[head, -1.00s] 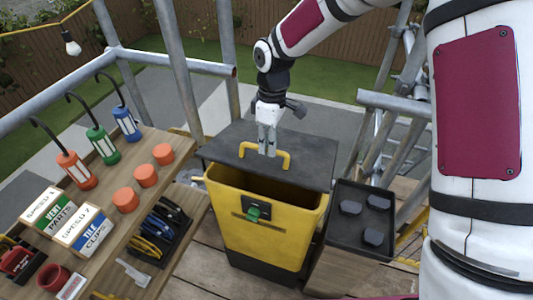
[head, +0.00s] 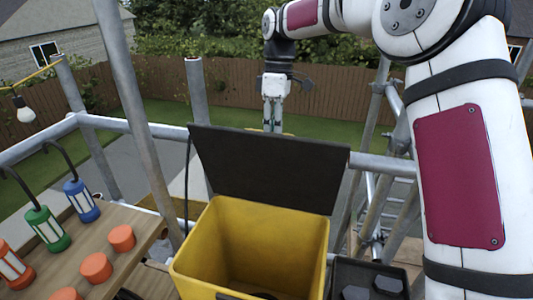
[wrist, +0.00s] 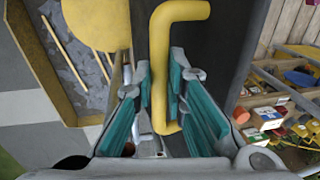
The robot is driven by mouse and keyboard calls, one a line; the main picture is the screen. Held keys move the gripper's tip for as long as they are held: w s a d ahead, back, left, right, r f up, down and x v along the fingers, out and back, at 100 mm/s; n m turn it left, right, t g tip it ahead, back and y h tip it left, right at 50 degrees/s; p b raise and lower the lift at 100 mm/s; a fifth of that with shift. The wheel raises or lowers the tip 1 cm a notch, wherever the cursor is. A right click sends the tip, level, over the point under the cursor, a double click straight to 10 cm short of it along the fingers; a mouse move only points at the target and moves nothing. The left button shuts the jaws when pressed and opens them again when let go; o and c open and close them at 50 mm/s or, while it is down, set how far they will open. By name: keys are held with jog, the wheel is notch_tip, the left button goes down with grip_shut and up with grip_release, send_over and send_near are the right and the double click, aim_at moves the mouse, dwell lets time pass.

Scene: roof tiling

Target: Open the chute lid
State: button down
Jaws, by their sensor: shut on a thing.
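The dark chute lid (head: 268,165) stands raised and nearly upright at the back of the yellow chute box (head: 268,222), whose top is uncovered. My gripper (head: 272,124) is behind the lid's top edge in the head view, with its fingertips partly hidden by it. In the wrist view the yellow lid handle (wrist: 158,75) lies between the two teal-padded fingers, and my gripper is shut on it. The handle is hidden behind the lid in the head view. The dark lid face (wrist: 225,35) shows beside it.
A wooden shelf at left holds blue (head: 82,201), green (head: 48,229) and orange lamps and orange discs (head: 122,238). A black tray (head: 370,276) stands right of the box. Scaffold poles (head: 138,115) surround the area.

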jog(key=w+d+f+b, duration=0.3)
jog(key=w+d+b, duration=0.1)
jog(key=w, duration=0.6)
jog(key=shift+w+b, duration=0.25)
jog(key=shift+b, duration=0.4)
jog(key=shift+w+d+r, duration=0.1)
jog(key=shift+w+d, duration=0.05)
jog(key=shift+d, duration=0.05)
jog(key=c, duration=1.9)
grip_release()
jog(key=o, duration=0.3)
jog(key=shift+w, duration=0.2)
jog(key=shift+s+a, duration=0.15)
jog(key=shift+a, duration=0.05)
jog(key=shift+r, duration=0.1)
